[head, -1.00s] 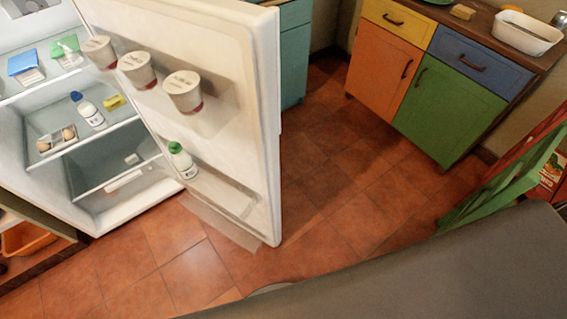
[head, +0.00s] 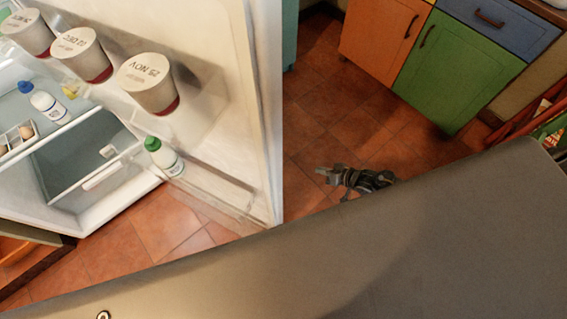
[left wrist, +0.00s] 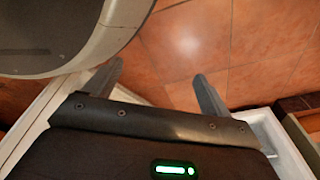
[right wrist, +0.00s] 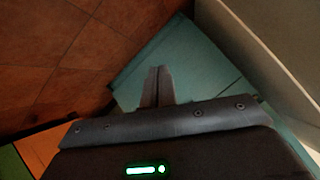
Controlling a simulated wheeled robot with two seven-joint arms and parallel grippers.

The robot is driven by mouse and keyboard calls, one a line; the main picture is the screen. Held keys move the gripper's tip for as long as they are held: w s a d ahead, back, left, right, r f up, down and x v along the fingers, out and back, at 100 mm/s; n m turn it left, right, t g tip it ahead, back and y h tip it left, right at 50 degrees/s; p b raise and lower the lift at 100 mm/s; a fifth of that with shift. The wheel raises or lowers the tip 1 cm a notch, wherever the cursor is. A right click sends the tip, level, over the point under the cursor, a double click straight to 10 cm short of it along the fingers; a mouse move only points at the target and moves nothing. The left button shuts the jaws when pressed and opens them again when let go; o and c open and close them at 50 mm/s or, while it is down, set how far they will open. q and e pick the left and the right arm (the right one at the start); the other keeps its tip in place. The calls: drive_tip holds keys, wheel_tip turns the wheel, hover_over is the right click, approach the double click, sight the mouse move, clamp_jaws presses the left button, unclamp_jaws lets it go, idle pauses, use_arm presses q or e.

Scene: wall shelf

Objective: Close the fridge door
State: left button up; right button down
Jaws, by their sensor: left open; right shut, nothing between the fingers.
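The fridge door (head: 225,130) stands wide open in the head view, its inner side facing left with tubs and a green-capped bottle on its shelves. The fridge body (head: 75,205) is behind it at the left, its lit shelves showing. My right gripper (head: 322,171) is shut and empty, to the right of the door's free edge, apart from it. In the right wrist view its fingers (right wrist: 157,72) are together, and a pale panel, likely the door, is at the right. My left gripper (left wrist: 160,78) is open and empty above the tiled floor; the head view does not show it.
A teal cabinet (head: 290,35) is behind the door. Orange (head: 378,35) and green (head: 455,85) cabinets stand at the back right. Tiled floor (head: 330,120) is clear between them and the door. A wooden unit (head: 30,250) is at the lower left.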

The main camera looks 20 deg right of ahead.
drive_tip(key=w+a+r+y+b, duration=0.2)
drive_tip(key=w+r+y, duration=0.2)
drive_tip(key=w+r, duration=0.3)
drive_tip(key=s+a+r+g+y+b, duration=0.15)
drive_tip(key=s+r+g+y, duration=0.25)
drive_tip(key=r, duration=0.5)
drive_tip(key=s+r+g+y+b, duration=0.3)
drive_tip(key=s+r+g, duration=0.15)
drive_tip(key=r, duration=0.55)
use_arm(q)
drive_tip(key=w+d+r+p, duration=0.1)
drive_tip(key=w+r, duration=0.6)
drive_tip(key=shift+d+r+t, duration=0.35)
drive_tip(key=shift+t, duration=0.05)
use_arm(e)
drive_tip(key=s+a, duration=0.1)
drive_tip(key=a, duration=1.2)
drive_tip(key=shift+s+f, duration=0.2)
drive_tip(key=shift+f, duration=0.1)
use_arm(q)
drive_tip(key=shift+w, duration=0.15)
use_arm(e)
drive_tip(key=shift+a, duration=0.15)
